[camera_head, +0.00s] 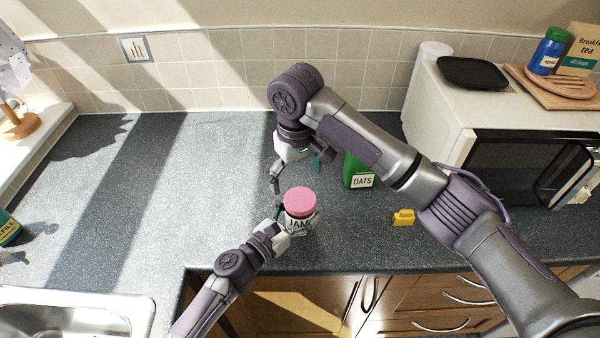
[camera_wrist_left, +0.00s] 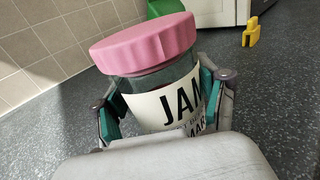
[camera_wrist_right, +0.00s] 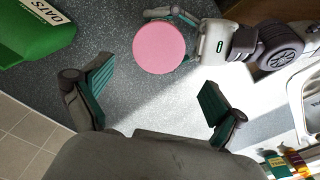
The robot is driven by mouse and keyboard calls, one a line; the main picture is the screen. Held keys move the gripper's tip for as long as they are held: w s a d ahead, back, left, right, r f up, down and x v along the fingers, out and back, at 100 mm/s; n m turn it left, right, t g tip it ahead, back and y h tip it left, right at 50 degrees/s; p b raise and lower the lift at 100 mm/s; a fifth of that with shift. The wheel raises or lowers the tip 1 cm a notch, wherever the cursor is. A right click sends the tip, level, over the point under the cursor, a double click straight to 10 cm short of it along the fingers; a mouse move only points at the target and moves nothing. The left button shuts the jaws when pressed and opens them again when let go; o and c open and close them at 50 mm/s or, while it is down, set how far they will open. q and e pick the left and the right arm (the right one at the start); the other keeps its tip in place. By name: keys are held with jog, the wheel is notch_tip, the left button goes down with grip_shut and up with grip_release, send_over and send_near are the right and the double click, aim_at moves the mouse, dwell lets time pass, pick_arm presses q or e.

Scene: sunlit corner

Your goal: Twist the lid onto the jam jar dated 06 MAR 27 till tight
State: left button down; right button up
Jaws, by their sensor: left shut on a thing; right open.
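The jam jar (camera_head: 297,222) stands on the counter with a pink lid (camera_head: 299,201) on its top. In the left wrist view the jar's label (camera_wrist_left: 172,106) reads JAM, with only part of the date, "MAR", showing. The pink lid (camera_wrist_left: 145,43) sits on the jar there; I cannot tell how tight it is. My left gripper (camera_head: 294,226) is shut on the jar's body, a finger on each side. My right gripper (camera_wrist_right: 155,95) is open and empty, behind and above the jar; the lid (camera_wrist_right: 159,47) lies just beyond its fingertips in the right wrist view.
A green OATS container (camera_head: 359,172) stands behind and right of the jar. A small yellow object (camera_head: 403,217) lies to the right. A microwave (camera_head: 520,150) fills the right back, and a sink (camera_head: 75,315) is at front left. The counter's left middle is clear.

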aim_at(300, 198)
jog(key=n, duration=0.5)
jog(key=shift+d+r, duration=0.1)
jog(key=shift+r, duration=0.25)
jog(key=n, duration=0.6)
jog(key=shift+s+d+r+n, duration=0.15)
jog(key=shift+d+r+n, duration=0.05)
jog(key=shift+d+n, duration=0.1)
jog(key=shift+f, duration=4)
